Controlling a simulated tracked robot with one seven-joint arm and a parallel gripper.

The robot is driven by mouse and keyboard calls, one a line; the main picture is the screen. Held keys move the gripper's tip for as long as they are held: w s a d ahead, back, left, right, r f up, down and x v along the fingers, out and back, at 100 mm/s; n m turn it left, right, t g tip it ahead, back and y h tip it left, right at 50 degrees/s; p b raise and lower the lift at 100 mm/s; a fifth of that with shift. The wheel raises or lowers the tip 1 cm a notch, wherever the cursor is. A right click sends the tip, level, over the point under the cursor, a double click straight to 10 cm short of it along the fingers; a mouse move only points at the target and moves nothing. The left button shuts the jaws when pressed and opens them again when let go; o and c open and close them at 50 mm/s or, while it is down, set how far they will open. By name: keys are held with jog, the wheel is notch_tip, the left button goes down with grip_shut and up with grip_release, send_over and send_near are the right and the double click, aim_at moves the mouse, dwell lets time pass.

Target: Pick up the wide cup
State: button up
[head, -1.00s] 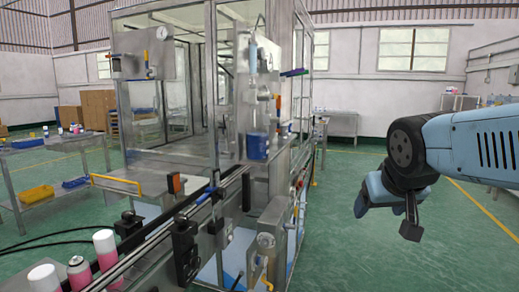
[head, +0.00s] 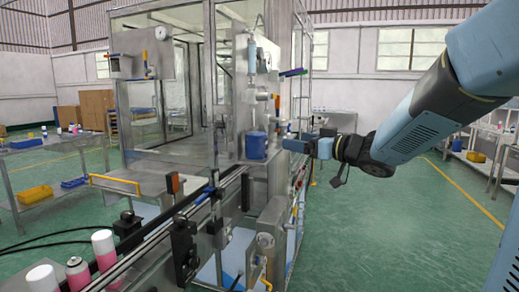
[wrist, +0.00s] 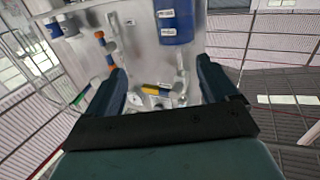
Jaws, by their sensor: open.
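The wide cup (head: 256,145) is blue and stands upright on a metal ledge of the machine, near the middle of the head view. It also shows at the top of the wrist view (wrist: 174,24), with a white label and its far part cut off by the picture edge. My gripper (head: 291,145) is just to the right of the cup, at about its height, and points left at it. In the wrist view my gripper (wrist: 161,72) is open, with nothing between its fingers. The cup lies beyond the fingertips, apart from them.
The glass-walled machine (head: 165,75) stands behind and left of the cup. Pink cans with white caps (head: 103,248) stand on the conveyor at lower left. A side table (head: 60,150) with a yellow tray (head: 36,194) is at far left. The green floor right of the machine is clear.

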aim_at(265, 140)
jog(key=shift+n+g+y, duration=0.5)
jog(key=shift+g+y, duration=0.3)
jog(key=x, duration=0.9)
jog(key=s+f+x, duration=0.1)
jog(key=x, duration=0.4)
jog(key=shift+w+a, duration=0.1)
jog(key=shift+a, duration=0.45)
jog(key=shift+c, duration=0.3)
jog(key=shift+r, duration=0.1)
jog(key=c, duration=0.9)
